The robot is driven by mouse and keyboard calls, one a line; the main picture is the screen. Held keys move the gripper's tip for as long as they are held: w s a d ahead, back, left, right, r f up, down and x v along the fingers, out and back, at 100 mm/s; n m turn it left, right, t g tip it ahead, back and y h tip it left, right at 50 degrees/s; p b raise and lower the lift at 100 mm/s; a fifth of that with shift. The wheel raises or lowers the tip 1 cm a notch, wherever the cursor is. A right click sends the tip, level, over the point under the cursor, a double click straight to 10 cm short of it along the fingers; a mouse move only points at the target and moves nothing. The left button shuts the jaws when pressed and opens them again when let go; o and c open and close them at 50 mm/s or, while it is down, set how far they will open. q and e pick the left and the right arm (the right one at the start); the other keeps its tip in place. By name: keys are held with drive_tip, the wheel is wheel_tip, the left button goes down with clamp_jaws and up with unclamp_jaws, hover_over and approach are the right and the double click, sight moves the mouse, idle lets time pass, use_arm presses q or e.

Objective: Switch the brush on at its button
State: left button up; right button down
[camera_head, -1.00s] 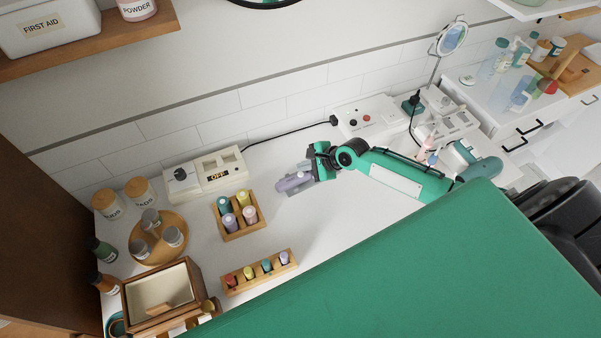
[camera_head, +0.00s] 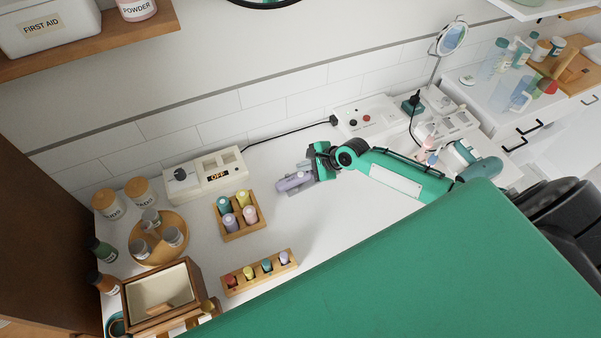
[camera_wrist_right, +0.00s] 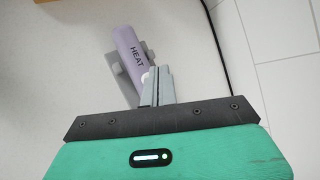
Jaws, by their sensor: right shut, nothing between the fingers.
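A purple brush marked HEAT (camera_wrist_right: 129,58) lies on a grey rest (camera_wrist_right: 113,68) on the white counter. It also shows in the head view (camera_head: 290,183), left of my right gripper (camera_head: 309,174). In the right wrist view, my right gripper (camera_wrist_right: 157,78) is shut and empty, with its fingertips over the near end of the brush. A small pale button (camera_wrist_right: 146,78) shows right beside the fingertips. I cannot tell whether they touch it. My left gripper is not in view.
A white switch box reading OFF (camera_head: 217,177) stands by the wall, left of the brush. Two wooden racks (camera_head: 240,235) (camera_head: 260,286) of small bottles stand nearby. A white box with knobs (camera_head: 365,118) stands behind my right arm. The counter in front of the brush is clear.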

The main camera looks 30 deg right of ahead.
drive_tip(key=shift+f, duration=0.15)
drive_tip(key=shift+f, duration=0.25)
drive_tip(key=shift+f, duration=0.5)
idle(0.8)
drive_tip(key=shift+r, duration=0.1)
drive_tip(key=shift+r+p, duration=0.85)
drive_tip(key=shift+p, duration=0.25)
wheel_tip(320, 180, up, 2)
drive_tip(key=shift+r+p, duration=0.1)
drive_tip(key=shift+p, duration=1.1)
drive_tip(key=shift+r, duration=1.9)
